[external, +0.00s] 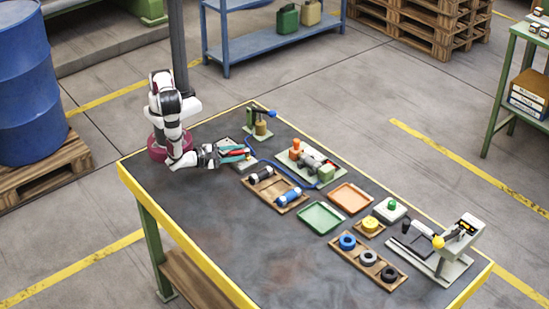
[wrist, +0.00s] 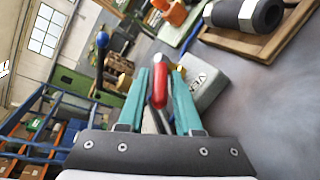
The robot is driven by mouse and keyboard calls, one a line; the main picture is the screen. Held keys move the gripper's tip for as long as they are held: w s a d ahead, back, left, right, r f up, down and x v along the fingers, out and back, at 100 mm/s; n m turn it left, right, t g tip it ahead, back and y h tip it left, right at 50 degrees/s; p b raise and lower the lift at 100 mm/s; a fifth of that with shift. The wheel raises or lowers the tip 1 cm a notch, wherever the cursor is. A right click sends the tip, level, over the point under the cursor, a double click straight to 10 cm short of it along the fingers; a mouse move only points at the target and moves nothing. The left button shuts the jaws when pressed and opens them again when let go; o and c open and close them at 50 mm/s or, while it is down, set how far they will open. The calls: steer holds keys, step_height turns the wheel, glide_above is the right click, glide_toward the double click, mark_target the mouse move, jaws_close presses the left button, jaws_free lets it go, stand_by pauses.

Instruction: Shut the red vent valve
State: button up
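The vent valve shows in the wrist view as a red lever (wrist: 159,86) beside a pale grey block (wrist: 207,88) with "VENT" lettering. My gripper (wrist: 160,76) has its two teal fingers apart, one on each side of the red lever. Small gaps show between the lever and the fingers, so it does not look gripped. In the external view my gripper (external: 244,151) is low over the table's far left part, with the red lever (external: 237,153) between the fingers. The grey block (external: 245,166) is partly hidden there by the gripper.
A blue-knobbed lever (external: 271,114) with a brass body stands just behind. A wooden tray (external: 289,206) with black and blue cylinders lies to the right, near a pump assembly (external: 313,164) on a green plate. The table's front left (external: 210,220) is clear.

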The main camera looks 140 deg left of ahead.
steer(key=shift+c, duration=0.2)
jaws_close()
steer(key=t, duration=0.1)
steer(key=m, duration=0.1)
steer(key=m+t, duration=0.1)
steer(key=shift+s+a+t+h, duration=0.25)
steer(key=shift+s+t+h, duration=0.05)
steer(key=shift+s+h, duration=0.1)
steer(key=shift+m+t+h, duration=0.4)
steer(key=shift+m+t, duration=0.1)
steer(key=shift+t, duration=0.2)
steer(key=shift+o, duration=0.2)
jaws_free()
